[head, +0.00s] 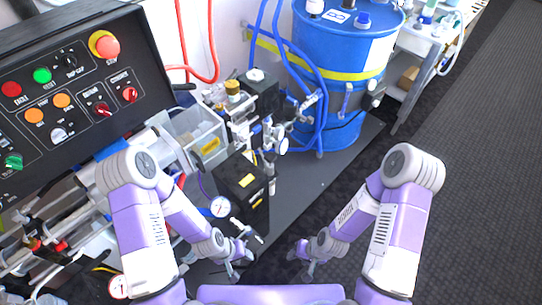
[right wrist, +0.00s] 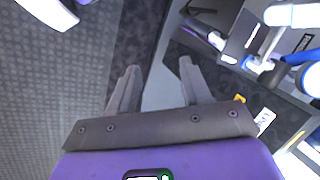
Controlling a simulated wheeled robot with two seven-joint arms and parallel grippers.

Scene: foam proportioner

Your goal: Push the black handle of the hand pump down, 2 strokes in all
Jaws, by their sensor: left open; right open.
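What looks like the hand pump's lever (head: 247,231) slants at the front of the black box with yellow labels (head: 242,184) in the head view. It has a pale upper end and a dark lower end. My left gripper (head: 240,266) is open just below that lever; I cannot tell whether it touches it. My right gripper (head: 299,264) is open and empty, to the right of the lever and apart from it. In the right wrist view its two fingers (right wrist: 157,82) are spread with nothing between them. A dark bar (right wrist: 200,10) at the top may be the handle.
A pressure gauge (head: 220,207) sits left of the lever. A blue drum (head: 338,65) with hoses stands behind. A control panel (head: 75,90) fills the upper left.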

